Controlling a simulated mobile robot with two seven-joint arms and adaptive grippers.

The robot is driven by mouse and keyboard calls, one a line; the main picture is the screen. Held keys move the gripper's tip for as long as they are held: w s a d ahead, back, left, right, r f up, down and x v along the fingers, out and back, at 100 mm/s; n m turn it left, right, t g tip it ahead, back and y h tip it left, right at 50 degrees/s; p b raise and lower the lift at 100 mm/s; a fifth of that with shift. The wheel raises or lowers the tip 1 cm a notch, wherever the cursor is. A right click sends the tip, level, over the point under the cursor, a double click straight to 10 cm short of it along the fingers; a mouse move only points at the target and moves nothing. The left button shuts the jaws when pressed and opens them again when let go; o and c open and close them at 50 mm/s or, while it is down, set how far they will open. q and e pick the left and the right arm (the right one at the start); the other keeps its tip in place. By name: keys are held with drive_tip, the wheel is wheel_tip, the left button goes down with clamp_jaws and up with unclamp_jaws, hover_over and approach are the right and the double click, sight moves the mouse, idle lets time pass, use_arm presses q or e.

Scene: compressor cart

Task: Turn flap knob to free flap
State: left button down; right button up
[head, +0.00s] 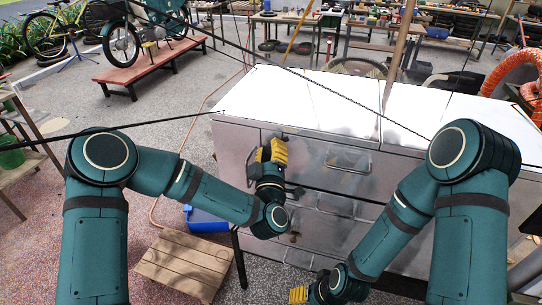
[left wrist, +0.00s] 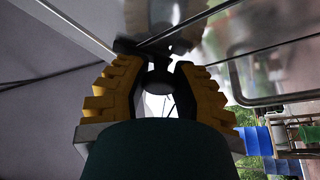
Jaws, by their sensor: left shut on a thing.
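The cart (head: 232,135) is a grey metal cabinet with a white top and flaps and drawers with bar handles on its front. My left gripper (head: 272,152) is up against the front near the upper left flap, its yellow fingers hiding the knob in the head view. In the left wrist view, the two yellow-padded fingers of the left gripper (left wrist: 158,88) are closed on a dark knob (left wrist: 157,74) close to the metal face. The knob's exact turn is hard to tell. My right gripper (head: 299,295) is low at the bottom edge, mostly cut off, away from the knob.
A bar handle (head: 347,161) sticks out right of my left gripper. A wooden slatted crate (head: 184,264) and a blue box (head: 206,220) stand on the floor left of the cart. A bare table leg or post stands near them. Open paving lies further left.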

use_arm(q)
drive_tip(key=n+g+y+b, duration=0.1)
drive_tip(key=n+b, duration=0.1)
drive_tip(key=n, duration=0.3)
drive_tip(key=n+g+y+b, duration=0.1)
drive_tip(key=n, duration=0.3)
drive_tip(key=shift+g, duration=0.4)
drive_tip(key=shift+a+n+g+b, duration=0.1)
drive_tip(key=shift+n+g+b, duration=0.45)
drive_tip(key=shift+n, duration=0.85)
drive_tip(key=c, duration=0.7)
unclamp_jaws()
drive_tip(key=shift+s+r, duration=0.1)
drive_tip(key=shift+s, duration=0.05)
